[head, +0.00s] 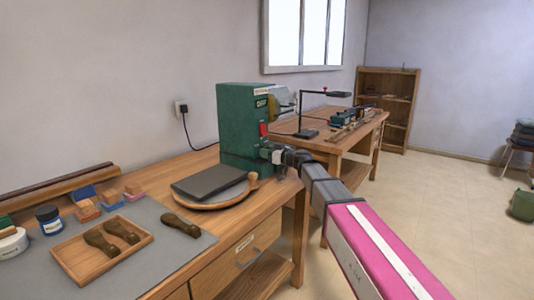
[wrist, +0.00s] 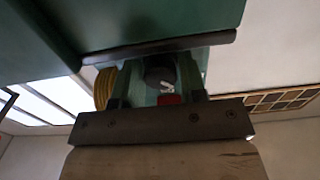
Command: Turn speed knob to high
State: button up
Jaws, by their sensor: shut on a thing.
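The green machine (head: 240,125) stands at the far end of the near workbench, with a red switch (head: 263,130) on its front. My gripper (head: 272,153) is at the lower front of this machine, below the red switch. The wrist view looks along my gripper (wrist: 158,82) at a dark round speed knob (wrist: 158,74) with a white pointer mark. The knob sits between the fingers, and my gripper is shut on it. In the head view the knob is hidden by my gripper. The words or marks of the speed scale cannot be read.
A wooden tray (head: 85,262) with brown-handled tools is at the front left. A second bench (head: 350,140) with a black lamp (head: 307,133) stands behind.

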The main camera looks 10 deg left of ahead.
dwell(0.8)
jog(key=o, duration=0.9)
jog(key=shift+s+d, duration=0.1)
jog(key=v, duration=1)
jog(key=shift+s+d, duration=0.1)
jog(key=shift+d, duration=0.15)
